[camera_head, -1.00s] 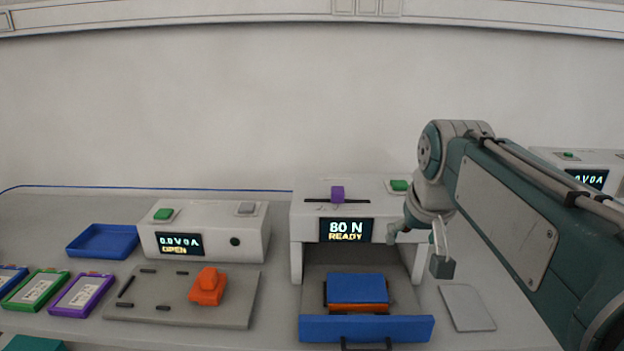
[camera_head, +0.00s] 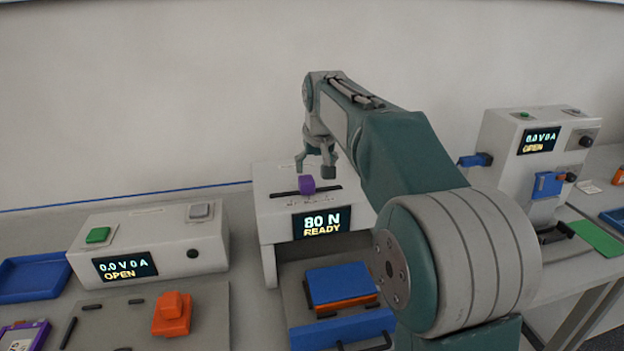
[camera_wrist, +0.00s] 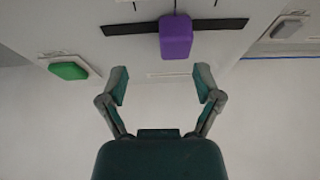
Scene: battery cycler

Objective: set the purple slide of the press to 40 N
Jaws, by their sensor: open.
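The purple slide (camera_head: 306,185) sits in a dark slot on top of the white press (camera_head: 268,206), near the middle of the slot. The press display (camera_head: 321,222) reads 80 N READY. In the wrist view the purple slide (camera_wrist: 175,37) stands ahead of the fingers, with the dark slot (camera_wrist: 125,28) running to both sides and short scale marks beyond it. My gripper (camera_wrist: 162,88) is open and empty, its fingers apart and not touching the slide. In the head view my gripper (camera_head: 315,168) is above the press, close to the slide.
A green button (camera_wrist: 69,70) lies beside the slot in the wrist view. Below the press is a blue drawer (camera_head: 342,330) with a blue block (camera_head: 341,284) over orange. A white cycler (camera_head: 150,243) stands left, another (camera_head: 530,150) right. An orange part (camera_head: 171,314) lies on a grey plate.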

